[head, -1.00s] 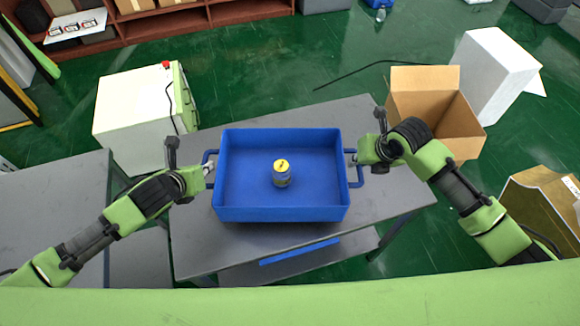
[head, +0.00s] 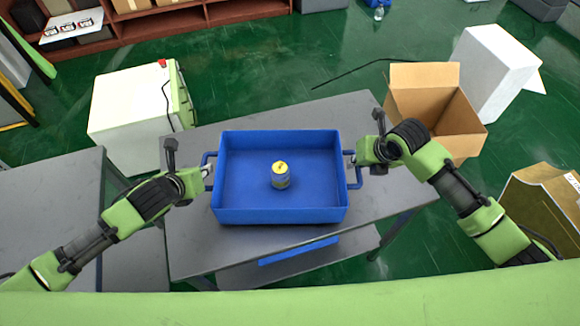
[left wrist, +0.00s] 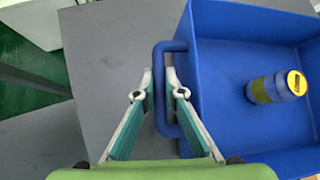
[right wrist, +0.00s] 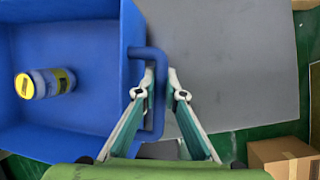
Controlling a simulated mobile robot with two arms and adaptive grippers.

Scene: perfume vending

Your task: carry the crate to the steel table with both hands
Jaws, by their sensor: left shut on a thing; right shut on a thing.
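The blue crate (head: 240,205) is between my two arms, above or on the grey steel table (head: 345,112); I cannot tell whether it touches the table. A jar with a yellow lid (head: 280,174) stands upright inside it. My left gripper (head: 207,171) is shut on the crate's left handle, which shows between the fingers (left wrist: 160,92) in the left wrist view. My right gripper (head: 353,163) is shut on the right handle, which passes between the fingers (right wrist: 157,92) in the right wrist view. The crate looks level.
Another grey table (head: 50,215) stands at the left. A white cabinet (head: 125,112) is behind it. An open cardboard box (head: 440,115) and a white block (head: 492,68) are at the right. A brown box (head: 545,215) is at the lower right. Green floor lies between.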

